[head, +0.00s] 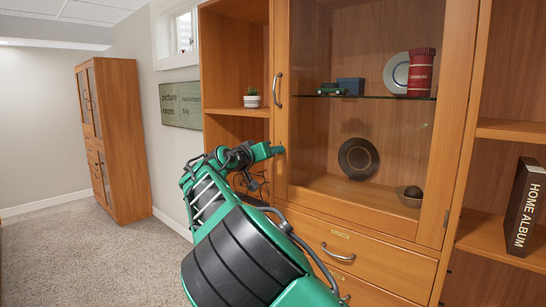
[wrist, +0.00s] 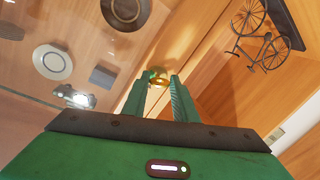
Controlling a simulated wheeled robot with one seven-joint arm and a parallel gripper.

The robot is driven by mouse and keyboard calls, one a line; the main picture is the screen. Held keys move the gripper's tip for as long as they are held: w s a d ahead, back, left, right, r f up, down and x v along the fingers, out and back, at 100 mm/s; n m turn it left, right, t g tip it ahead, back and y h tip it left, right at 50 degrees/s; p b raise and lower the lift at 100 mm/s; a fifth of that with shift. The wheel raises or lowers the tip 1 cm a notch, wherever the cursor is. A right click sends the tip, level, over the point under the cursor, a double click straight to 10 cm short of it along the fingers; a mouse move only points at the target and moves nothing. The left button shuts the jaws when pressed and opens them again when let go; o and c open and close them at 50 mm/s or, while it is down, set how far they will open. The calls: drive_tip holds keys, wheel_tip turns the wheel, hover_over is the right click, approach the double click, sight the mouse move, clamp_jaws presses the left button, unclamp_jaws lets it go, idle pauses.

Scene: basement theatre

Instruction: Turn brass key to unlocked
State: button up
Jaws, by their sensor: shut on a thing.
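The brass key (wrist: 158,82) shows in the wrist view between the fingertips of my gripper (wrist: 160,90), at the edge of the cabinet's glass door. The gripper is shut on it. In the head view my gripper (head: 279,149) reaches the left frame of the glass door (head: 362,190), below the door's metal handle (head: 278,90). The key is hidden behind the gripper there. The glass door looks closed. I cannot tell the key's exact angle or the lock's state.
Behind the glass are a red canister (head: 421,72), a green toy car (head: 332,89) and a dark plate (head: 358,159). A bicycle model (wrist: 262,40) stands on the open shelf beside the door. Drawers (head: 345,250) lie below. Carpet (head: 95,260) is clear at left.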

drive_tip(key=n, duration=0.3)
drive_tip(key=n+g+h, duration=0.1)
drive_tip(key=n, duration=0.3)
drive_tip(key=n+g, duration=0.1)
drive_tip(key=n, duration=0.2)
drive_tip(key=shift+w+a+r+n+h, duration=0.15)
drive_tip(key=shift+a+n+h, duration=0.15)
drive_tip(key=shift+a+n, duration=0.1)
drive_tip(key=shift+g, duration=0.3)
drive_tip(key=o, duration=1)
drive_tip(key=shift+o, duration=0.2)
drive_tip(key=shift+d, duration=0.1)
drive_tip(key=v, duration=1)
drive_tip(key=shift+a, duration=0.3)
drive_tip(key=shift+s, duration=0.3)
